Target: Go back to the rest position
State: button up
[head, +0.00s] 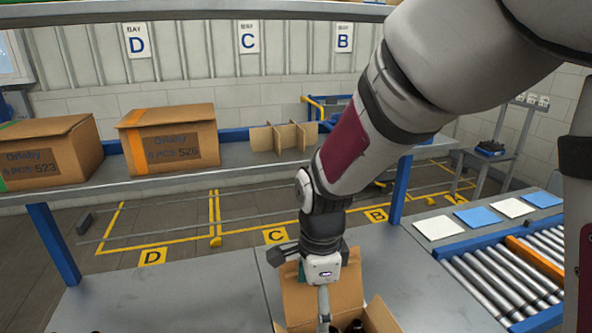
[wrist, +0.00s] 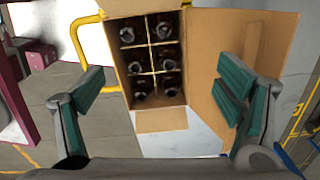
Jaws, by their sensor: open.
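My gripper (head: 323,298) is over an open cardboard box (head: 292,295) at the bottom of the head view, its lower end partly cut off or hidden there. In the wrist view my gripper (wrist: 160,84) has its two green-padded fingers wide apart with nothing between them. The box also shows in the wrist view (wrist: 160,121), with flaps open and a divider inside. Several dark amber bottles (wrist: 166,30) stand in its compartments, seen from above. The fingers look apart from the bottles.
A grey table (head: 170,290) surrounds the box. Closed cartons (head: 172,138) and a cardboard divider (head: 284,137) sit on the shelf behind. A roller conveyor (head: 500,275) lies to the right, beside white and blue pads (head: 480,217). The table left of the box looks clear.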

jog(key=s+d+r+n+t, duration=0.2)
jog(key=s+d+r+n, duration=0.5)
jog(key=r+n, duration=0.1)
jog(key=s+d+r+n+t, duration=0.3)
jog(key=s+d+r+n, duration=0.4)
jog(key=r, duration=0.3)
jog(key=shift+d+r+n, duration=0.15)
jog(key=shift+d+n, duration=0.4)
jog(key=shift+n, duration=0.05)
jog(key=shift+w, duration=0.1)
